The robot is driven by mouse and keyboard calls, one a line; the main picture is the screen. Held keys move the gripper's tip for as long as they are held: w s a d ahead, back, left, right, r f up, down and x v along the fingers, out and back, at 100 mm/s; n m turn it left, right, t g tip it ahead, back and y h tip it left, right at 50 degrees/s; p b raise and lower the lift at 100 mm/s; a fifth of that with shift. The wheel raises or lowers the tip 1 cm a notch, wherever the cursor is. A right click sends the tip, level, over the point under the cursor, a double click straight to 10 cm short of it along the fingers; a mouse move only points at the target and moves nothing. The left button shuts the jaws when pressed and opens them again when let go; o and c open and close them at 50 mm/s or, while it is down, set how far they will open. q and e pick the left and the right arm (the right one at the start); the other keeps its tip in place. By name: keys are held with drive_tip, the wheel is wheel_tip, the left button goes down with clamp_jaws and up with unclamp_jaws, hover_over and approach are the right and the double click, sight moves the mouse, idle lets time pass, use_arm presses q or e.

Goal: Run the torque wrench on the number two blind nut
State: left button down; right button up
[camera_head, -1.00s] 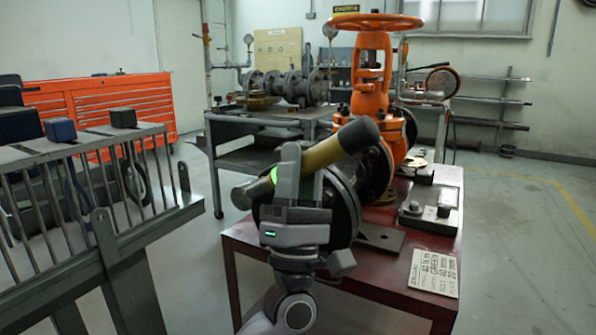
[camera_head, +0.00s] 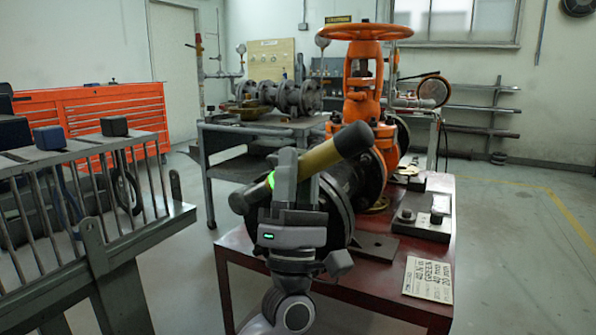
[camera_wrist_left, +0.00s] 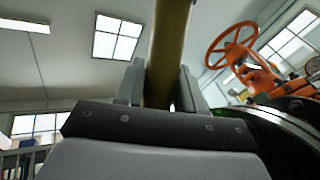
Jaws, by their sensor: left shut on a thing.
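My left gripper (camera_head: 297,178) is shut on the torque wrench (camera_head: 325,156), an olive-yellow tube with dark ends and a green band, held tilted with its right end higher. The wrench also shows in the left wrist view (camera_wrist_left: 168,50), between the two grey fingers. Behind it in the head view is the orange gate valve (camera_head: 362,85) with its handwheel and dark pipe flange (camera_head: 340,215). My gripper and the wrench cover much of this flange. I cannot make out the number two blind nut. My right gripper is not in view.
The valve stands on a red table (camera_head: 330,284) with a grey plate (camera_head: 425,218) and a lettered card (camera_head: 428,278). A grey rack with rods (camera_head: 100,225) stands at left. A grey cart (camera_head: 235,150) with pipe parts is behind. The floor at right is clear.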

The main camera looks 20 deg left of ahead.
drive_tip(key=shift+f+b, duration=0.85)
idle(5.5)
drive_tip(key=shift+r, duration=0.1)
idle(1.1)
